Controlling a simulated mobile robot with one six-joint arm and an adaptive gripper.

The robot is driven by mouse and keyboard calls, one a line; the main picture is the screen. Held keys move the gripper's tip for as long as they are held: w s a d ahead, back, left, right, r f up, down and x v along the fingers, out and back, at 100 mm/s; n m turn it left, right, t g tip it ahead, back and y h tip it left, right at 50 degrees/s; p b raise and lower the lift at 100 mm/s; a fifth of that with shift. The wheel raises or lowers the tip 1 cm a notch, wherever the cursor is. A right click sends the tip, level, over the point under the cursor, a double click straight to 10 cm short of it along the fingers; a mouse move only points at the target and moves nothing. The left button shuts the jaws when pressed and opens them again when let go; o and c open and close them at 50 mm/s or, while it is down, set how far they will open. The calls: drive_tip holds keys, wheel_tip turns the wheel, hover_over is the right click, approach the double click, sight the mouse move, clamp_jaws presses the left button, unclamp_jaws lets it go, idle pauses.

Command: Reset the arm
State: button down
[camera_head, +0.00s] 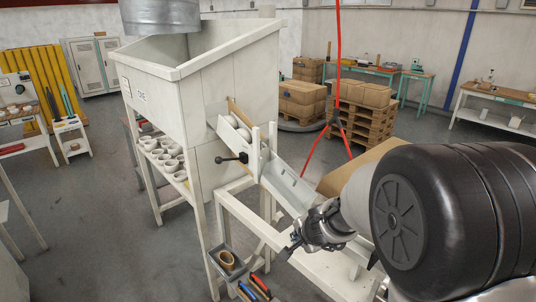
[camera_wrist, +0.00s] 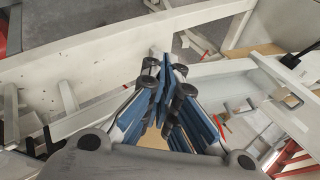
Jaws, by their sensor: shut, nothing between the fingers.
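My gripper (camera_head: 291,247) is at the end of my arm in the lower right of the head view, above the white frame table (camera_head: 345,282). It is beside the lower end of the sloping white chute (camera_head: 285,185). In the wrist view, the blue-padded fingers of my gripper (camera_wrist: 166,68) meet at their tips with nothing between them. The white beams of the frame lie below and around the fingers there.
A large white hopper (camera_head: 190,95) stands behind the chute. A black-knobbed lever (camera_head: 232,159) sticks out from the chute's side. A grey bin (camera_head: 224,270) holding a tape roll (camera_head: 227,259) is near the front. Boxes on pallets (camera_head: 370,124) stand at the back, with open floor around.

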drive_tip(key=s+a+r+n+y+b, duration=0.1)
drive_tip(key=s+a+r+n+y, duration=0.25)
drive_tip(key=s+r+n, duration=0.7)
drive_tip(key=s+d+n+g+h, duration=0.1)
drive_tip(key=s+d, duration=0.3)
drive_tip(key=s, duration=0.7)
drive_tip(key=s+d+n+g+h+b, duration=0.1)
drive_tip(key=s+d+h, duration=0.3)
drive_tip(key=s, duration=0.8)
drive_tip(key=shift+s+d+f+g, duration=0.2)
drive_tip(key=shift+d+g, duration=0.1)
drive_tip(key=shift+g, duration=0.2)
drive_tip(key=shift+d, duration=0.15)
